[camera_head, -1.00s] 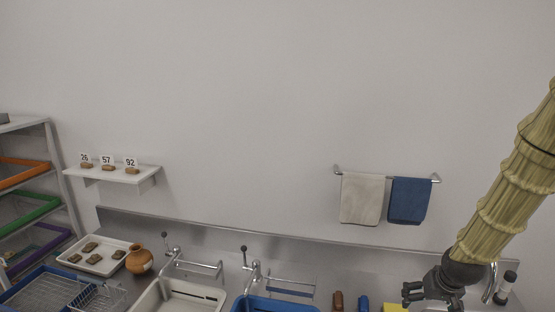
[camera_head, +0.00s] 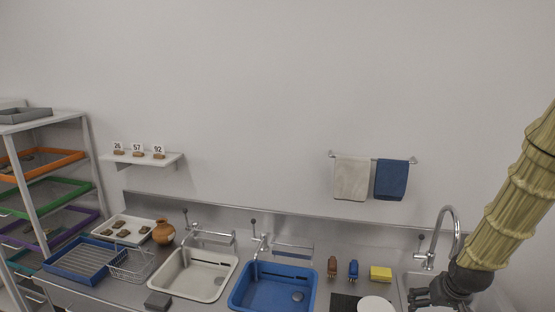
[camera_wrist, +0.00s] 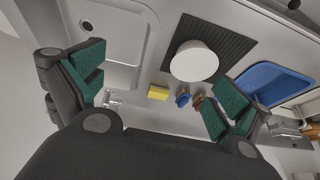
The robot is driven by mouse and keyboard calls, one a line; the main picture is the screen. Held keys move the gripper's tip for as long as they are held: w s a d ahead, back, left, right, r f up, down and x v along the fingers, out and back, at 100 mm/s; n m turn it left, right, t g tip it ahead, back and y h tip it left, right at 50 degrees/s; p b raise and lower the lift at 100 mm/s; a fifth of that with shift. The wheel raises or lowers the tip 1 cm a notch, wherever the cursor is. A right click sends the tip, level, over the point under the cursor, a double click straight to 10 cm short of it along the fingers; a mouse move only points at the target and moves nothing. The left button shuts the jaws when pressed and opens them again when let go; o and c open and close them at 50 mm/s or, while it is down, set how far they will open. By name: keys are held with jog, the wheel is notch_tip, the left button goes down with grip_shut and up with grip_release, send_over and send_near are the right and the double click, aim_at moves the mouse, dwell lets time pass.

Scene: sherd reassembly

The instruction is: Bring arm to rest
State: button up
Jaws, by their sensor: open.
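My gripper (camera_head: 425,297) is at the lower right of the head view, at the end of my sleeved arm, over the counter by the right-hand sink (camera_head: 408,284). In the wrist view my gripper (camera_wrist: 150,92) shows two green-padded fingers spread wide apart. It is open with nothing between the pads. Below it in the wrist view are a white round object (camera_wrist: 194,62) on a dark ribbed mat (camera_wrist: 222,38), and a yellow sponge (camera_wrist: 158,92).
The blue basin (camera_head: 272,288) and white basin (camera_head: 193,275) sit left of the arm. A tall faucet (camera_head: 440,235) stands close behind my gripper. A tray of sherds (camera_head: 105,237), a clay pot (camera_head: 163,232) and a shelving rack (camera_head: 40,170) are at left.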

jog(key=s+a+f+n+g+b, duration=0.1)
jog(key=s+a+f+b, duration=0.3)
jog(key=f, duration=0.8)
jog(key=s+a+f+g+b, duration=0.15)
jog(key=s+a+f, duration=0.4)
jog(key=f, duration=0.55)
jog(key=s+a+f+g+b, duration=0.1)
jog(key=s+a+f+b, duration=0.2)
jog(key=s+a+f, duration=0.2)
jog(key=s+a+f+n+g+b, duration=0.1)
jog(key=s+a+f+b, duration=0.2)
jog(key=s+f, duration=0.9)
jog(key=s+a, duration=0.1)
jog(key=s, duration=0.4)
jog(key=shift+s+a+f+y, duration=0.25)
jog(key=shift+a+f+y, duration=0.05)
jog(key=shift+a, duration=0.05)
